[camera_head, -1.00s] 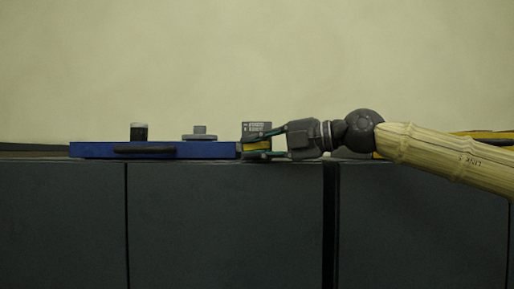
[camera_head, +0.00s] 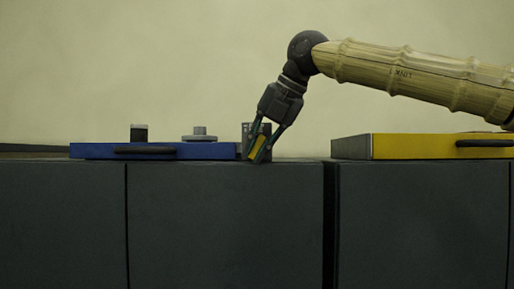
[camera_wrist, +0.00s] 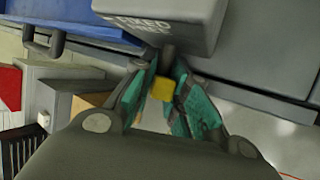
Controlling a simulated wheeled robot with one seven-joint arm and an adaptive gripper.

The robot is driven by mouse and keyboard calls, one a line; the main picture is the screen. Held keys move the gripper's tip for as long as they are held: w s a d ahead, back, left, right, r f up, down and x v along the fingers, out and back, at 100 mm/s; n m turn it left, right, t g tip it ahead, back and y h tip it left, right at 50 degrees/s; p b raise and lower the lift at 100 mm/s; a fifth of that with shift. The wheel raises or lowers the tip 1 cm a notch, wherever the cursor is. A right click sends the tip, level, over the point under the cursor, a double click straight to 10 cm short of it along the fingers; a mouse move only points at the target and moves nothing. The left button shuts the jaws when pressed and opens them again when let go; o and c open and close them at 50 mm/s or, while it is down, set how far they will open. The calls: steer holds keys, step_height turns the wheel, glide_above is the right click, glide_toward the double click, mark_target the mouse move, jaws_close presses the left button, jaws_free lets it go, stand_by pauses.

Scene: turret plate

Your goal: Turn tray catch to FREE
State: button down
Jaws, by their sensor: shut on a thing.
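The tray catch has a grey block (camera_head: 246,131) at the right end of the blue tray (camera_head: 85,151). In the wrist view the block (camera_wrist: 175,38) bears a label with the word FIXED; the line below is blurred. Its yellow lever (camera_head: 258,149) is tilted steeply. My gripper (camera_head: 259,153) points down and left from above and is shut on this lever. In the wrist view the yellow piece (camera_wrist: 163,87) shows between the teal fingers of my gripper (camera_wrist: 167,92). The fingers partly hide the lever.
A yellow tray (camera_head: 420,146) lies to the right, across a gap. Dark cabinets (camera_head: 225,220) lie below. The space above the trays is open, apart from my arm.

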steer(key=n+h, duration=0.1)
steer(key=h, duration=0.4)
steer(key=shift+a, duration=0.1)
steer(key=shift+h, duration=0.4)
steer(key=shift+f, duration=0.1)
steer(key=c, duration=1.7)
jaws_free()
steer(key=v, duration=1.2)
steer(key=shift+w, duration=0.2)
